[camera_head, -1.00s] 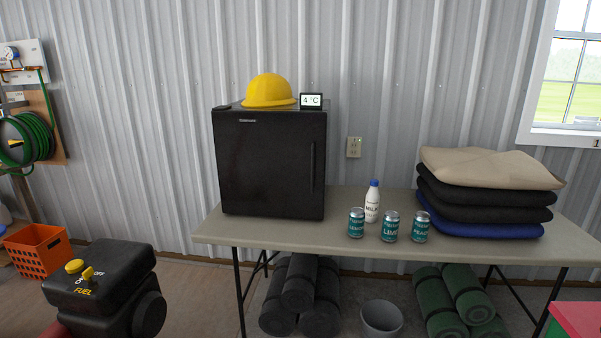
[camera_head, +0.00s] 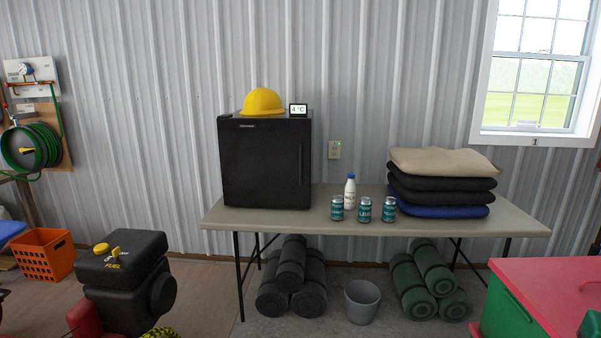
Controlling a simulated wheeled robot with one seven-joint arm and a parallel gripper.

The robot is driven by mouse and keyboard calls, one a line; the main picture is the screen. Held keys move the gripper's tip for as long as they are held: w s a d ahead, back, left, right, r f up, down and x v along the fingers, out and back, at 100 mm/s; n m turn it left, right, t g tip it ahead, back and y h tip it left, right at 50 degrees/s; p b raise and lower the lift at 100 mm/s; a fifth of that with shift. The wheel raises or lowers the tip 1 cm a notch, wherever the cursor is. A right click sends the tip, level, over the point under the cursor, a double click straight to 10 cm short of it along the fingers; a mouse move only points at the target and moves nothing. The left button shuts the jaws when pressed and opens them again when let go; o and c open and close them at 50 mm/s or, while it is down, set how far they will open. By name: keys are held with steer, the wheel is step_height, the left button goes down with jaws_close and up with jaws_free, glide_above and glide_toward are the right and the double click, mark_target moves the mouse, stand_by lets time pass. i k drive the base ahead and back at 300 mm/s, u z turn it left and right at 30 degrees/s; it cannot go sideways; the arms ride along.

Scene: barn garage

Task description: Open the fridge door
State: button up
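The small black fridge (camera_head: 265,165) stands on the left part of a folding table (camera_head: 420,226), against the corrugated wall. Its door is shut and faces me. A vertical handle (camera_head: 300,163) runs along the door's right side. A yellow hard hat (camera_head: 262,102) and a small display reading 4 °C (camera_head: 298,109) sit on top of the fridge. My gripper is not in view.
A milk bottle (camera_head: 350,191) and three cans (camera_head: 364,209) stand right of the fridge. Folded blankets (camera_head: 442,178) lie further right. A black fuel machine (camera_head: 125,270) stands at front left, a red-lidded green chest (camera_head: 550,300) at front right. Floor shows between them.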

mark_target(265, 162)
steer(key=k, duration=0.75)
steer(key=u, duration=1.6)
steer(key=i, duration=1.3)
steer(key=z, duration=1.15)
steer(key=i, duration=0.95)
steer(key=u, duration=0.1)
